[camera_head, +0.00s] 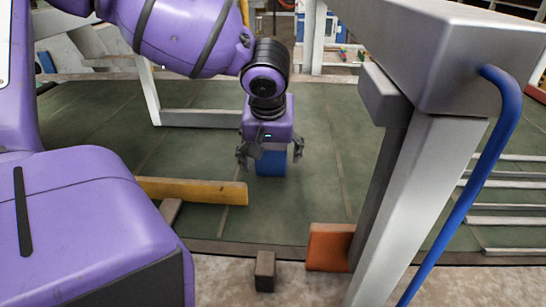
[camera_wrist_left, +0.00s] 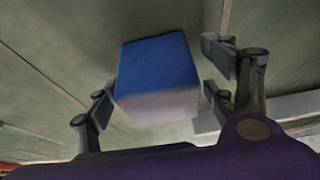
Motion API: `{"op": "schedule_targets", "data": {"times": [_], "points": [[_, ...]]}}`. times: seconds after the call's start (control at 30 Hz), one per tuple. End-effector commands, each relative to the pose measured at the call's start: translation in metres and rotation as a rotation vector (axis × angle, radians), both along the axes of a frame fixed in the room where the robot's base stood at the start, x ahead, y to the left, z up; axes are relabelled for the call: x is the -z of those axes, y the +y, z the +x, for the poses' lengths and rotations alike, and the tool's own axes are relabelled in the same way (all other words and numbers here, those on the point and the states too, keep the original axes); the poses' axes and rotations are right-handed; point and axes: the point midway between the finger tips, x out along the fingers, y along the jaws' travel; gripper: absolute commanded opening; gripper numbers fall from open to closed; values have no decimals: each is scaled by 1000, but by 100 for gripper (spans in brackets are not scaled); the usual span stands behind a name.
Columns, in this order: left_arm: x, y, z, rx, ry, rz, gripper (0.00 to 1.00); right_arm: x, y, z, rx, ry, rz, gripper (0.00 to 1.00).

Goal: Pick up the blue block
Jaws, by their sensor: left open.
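The blue block (camera_head: 270,163) sits on the green floor panels in the middle of the head view. In the left wrist view the block (camera_wrist_left: 158,68) shows a blue face and a paler, shaded face towards the camera. My left gripper (camera_head: 271,155) is over the block with its fingers spread to either side. In the left wrist view the fingers of the left gripper (camera_wrist_left: 158,98) are open, and the block lies between or just beyond their tips. I cannot tell whether either finger touches it. My right gripper is not in view.
A yellow beam (camera_head: 192,191) lies left of the block. An orange block (camera_head: 328,247) and a small dark brown block (camera_head: 265,271) are nearer the front. A large grey metal frame (camera_head: 425,190) with a blue pipe (camera_head: 462,203) stands at right. Floor around the block is mostly clear.

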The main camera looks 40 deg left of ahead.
Motion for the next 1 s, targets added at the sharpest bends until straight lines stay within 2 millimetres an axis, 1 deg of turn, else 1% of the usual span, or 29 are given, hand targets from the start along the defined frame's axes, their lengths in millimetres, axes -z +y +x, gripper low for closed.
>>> {"op": "schedule_targets", "data": {"times": [0.2,0.6,0.63,0.67,0.87,0.97,1.0], "points": [[-1,0,1,0,-2,1,77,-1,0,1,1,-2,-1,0],[-1,0,0,0,-2,1,24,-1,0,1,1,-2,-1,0],[-1,0,1,0,-3,1,23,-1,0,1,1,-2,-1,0],[-1,0,1,0,-3,1,18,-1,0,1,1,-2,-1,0],[-3,0,1,1,-4,1,18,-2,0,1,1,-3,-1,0],[-14,0,1,-1,-8,2,18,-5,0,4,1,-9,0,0],[-21,0,2,0,-9,0,18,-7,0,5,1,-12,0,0]]}}
